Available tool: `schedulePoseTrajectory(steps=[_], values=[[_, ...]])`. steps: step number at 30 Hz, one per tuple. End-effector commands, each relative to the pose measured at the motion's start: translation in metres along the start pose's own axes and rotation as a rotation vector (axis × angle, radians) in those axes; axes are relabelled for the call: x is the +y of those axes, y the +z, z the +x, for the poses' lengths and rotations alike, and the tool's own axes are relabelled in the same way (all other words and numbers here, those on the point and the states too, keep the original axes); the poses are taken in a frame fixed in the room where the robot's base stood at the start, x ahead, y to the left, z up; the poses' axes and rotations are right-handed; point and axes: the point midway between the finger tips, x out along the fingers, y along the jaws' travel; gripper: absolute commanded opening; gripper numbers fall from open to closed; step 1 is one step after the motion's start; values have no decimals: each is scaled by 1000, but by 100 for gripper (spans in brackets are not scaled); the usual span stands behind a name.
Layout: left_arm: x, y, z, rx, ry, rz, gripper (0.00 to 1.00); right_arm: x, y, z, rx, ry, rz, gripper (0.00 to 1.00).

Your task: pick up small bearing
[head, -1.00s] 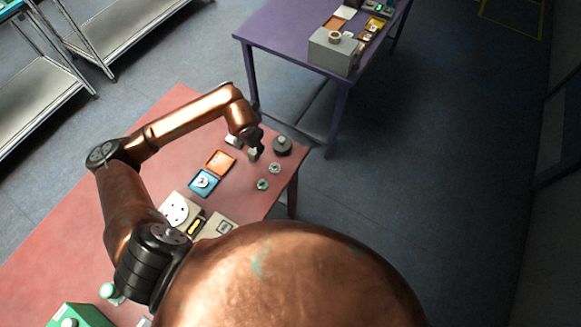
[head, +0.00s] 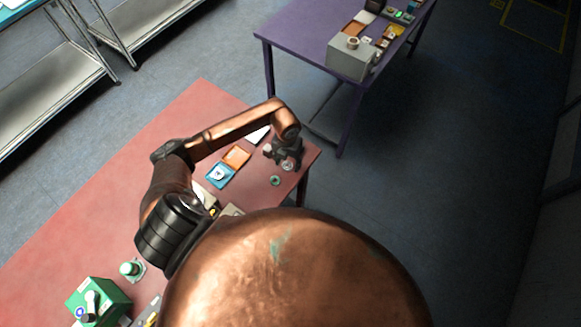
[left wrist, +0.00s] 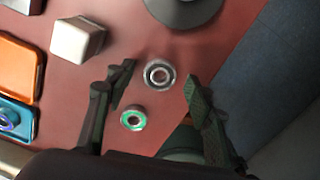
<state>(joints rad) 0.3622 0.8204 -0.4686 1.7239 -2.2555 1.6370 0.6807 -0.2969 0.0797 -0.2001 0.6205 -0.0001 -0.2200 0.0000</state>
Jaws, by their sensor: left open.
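A silver bearing (left wrist: 159,74) with a dark ring lies flat on the red table, between the fingertips of my left gripper (left wrist: 158,79) as seen in the left wrist view. A second small ring-shaped part with a green face (left wrist: 133,118) lies just nearer, also between the fingers' lines. In the head view both show near the table's right end: the silver bearing (head: 287,166) right below my left gripper (head: 286,154), the green ring (head: 276,180) beside it. My left gripper is open and empty, pointing down. The gap in height cannot be told. My right gripper is not seen.
A pale block (left wrist: 77,39) and a dark round part (left wrist: 185,10) lie close by. Orange (head: 237,157) and blue (head: 220,175) trays are to the left. The red table (head: 190,110) ends just right of the bearings. A purple table (head: 310,35) stands behind.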

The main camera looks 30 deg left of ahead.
Motion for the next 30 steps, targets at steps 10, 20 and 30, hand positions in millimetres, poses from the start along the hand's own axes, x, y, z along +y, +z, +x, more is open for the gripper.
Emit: schedulePoseTrajectory(steps=[10,20,30], values=[[0,0,4,-2,0,0,45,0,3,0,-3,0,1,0],[0,0,4,-2,0,1,23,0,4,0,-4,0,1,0],[0,1,4,-2,0,1,3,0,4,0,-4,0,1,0]])
